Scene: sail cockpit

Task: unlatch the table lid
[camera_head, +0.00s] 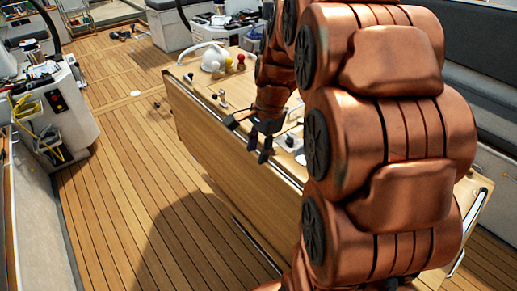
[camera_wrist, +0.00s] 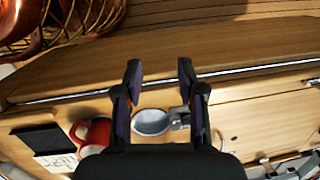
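The wooden table (camera_head: 215,145) stands in the middle of the cockpit, with its near side panel hanging down. A lid panel (camera_wrist: 265,118) is set in its top, outlined by thin seams, and looks closed. A small metal fitting (camera_head: 221,98), possibly a latch, is on the top left of my gripper. In the wrist view a silvery fitting (camera_wrist: 180,118) sits beside a round grey cup-like piece (camera_wrist: 152,122); I cannot tell which is the latch. My gripper (camera_head: 259,149) is open and empty over the table's near edge. Its fingertips (camera_wrist: 159,70) are apart, with nothing between them.
A red mug (camera_wrist: 92,132) and a black flat object (camera_wrist: 40,143) are on the table. A white dome (camera_head: 213,58) and coloured knobs (camera_head: 229,61) stand at its far end. A console (camera_head: 55,115) is at left.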

